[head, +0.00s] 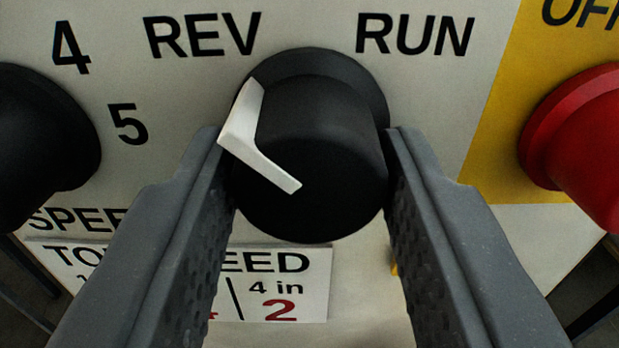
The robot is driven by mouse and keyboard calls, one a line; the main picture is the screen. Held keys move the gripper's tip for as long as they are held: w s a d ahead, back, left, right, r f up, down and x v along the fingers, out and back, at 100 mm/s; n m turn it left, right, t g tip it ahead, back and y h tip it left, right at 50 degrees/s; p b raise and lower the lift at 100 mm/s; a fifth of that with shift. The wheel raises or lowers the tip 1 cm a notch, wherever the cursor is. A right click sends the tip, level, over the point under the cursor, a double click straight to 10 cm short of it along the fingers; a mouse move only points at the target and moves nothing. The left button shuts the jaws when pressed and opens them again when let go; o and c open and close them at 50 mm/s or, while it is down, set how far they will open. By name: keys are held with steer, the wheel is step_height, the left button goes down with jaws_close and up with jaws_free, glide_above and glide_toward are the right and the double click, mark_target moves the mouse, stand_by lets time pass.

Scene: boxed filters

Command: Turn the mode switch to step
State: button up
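The mode switch is a black round knob (318,135) on a pale panel, with a white pointer (250,140). The pointer's outer end is at the upper left, on the side of the printed REV (202,35). RUN (414,35) is printed at the upper right. No STEP label shows. My gripper (308,170) has its two grey fingers on the left and right of the knob. No clear gap shows on either side, but I cannot tell if the fingers press on it. The panel below the knob is partly hidden by the fingers.
Another black knob (40,145) is at the left edge, beside the numbers 4 and 5. A red button (580,140) on a yellow field (500,125) is at the right, under OFF. A printed plate (300,290) is below, partly covered by my left finger.

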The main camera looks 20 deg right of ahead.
steer(key=shift+c, duration=0.7)
steer(key=shift+a, duration=0.2)
steer(key=shift+d, duration=0.15)
steer(key=m+b, duration=0.1)
steer(key=m, duration=0.4)
steer(key=shift+r+m+b, duration=0.1)
steer(key=shift+m+b, duration=0.6)
steer(key=shift+m, duration=1.2)
